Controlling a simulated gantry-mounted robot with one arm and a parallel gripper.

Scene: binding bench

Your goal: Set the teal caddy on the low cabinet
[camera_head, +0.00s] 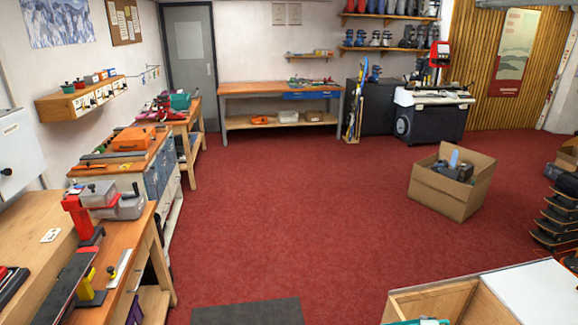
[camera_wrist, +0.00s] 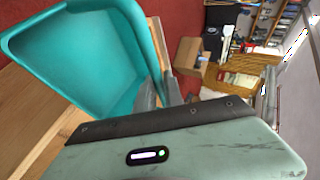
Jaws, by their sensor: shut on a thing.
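The teal caddy (camera_wrist: 75,55) fills the upper left of the wrist view, tilted in the picture, with its open inside showing. My gripper (camera_wrist: 160,88) is shut on the caddy's right-hand wall, its two grey fingers close together there. Pale wood (camera_wrist: 25,108) shows behind and below the caddy; I cannot tell whether they touch. In the head view a small teal patch (camera_head: 425,322) shows at the bottom edge, mostly cut off, beside an open wooden unit (camera_head: 440,298). My gripper does not show clearly in the head view. I cannot tell which piece of furniture is the low cabinet.
A white-topped counter (camera_head: 540,290) stands at the lower right. A cardboard box (camera_head: 450,198) sits on the red carpet, and also shows in the wrist view (camera_wrist: 184,56). Workbenches line the left wall, with a tool-laden bench (camera_head: 120,250) nearest. The middle carpet (camera_head: 290,210) is clear.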

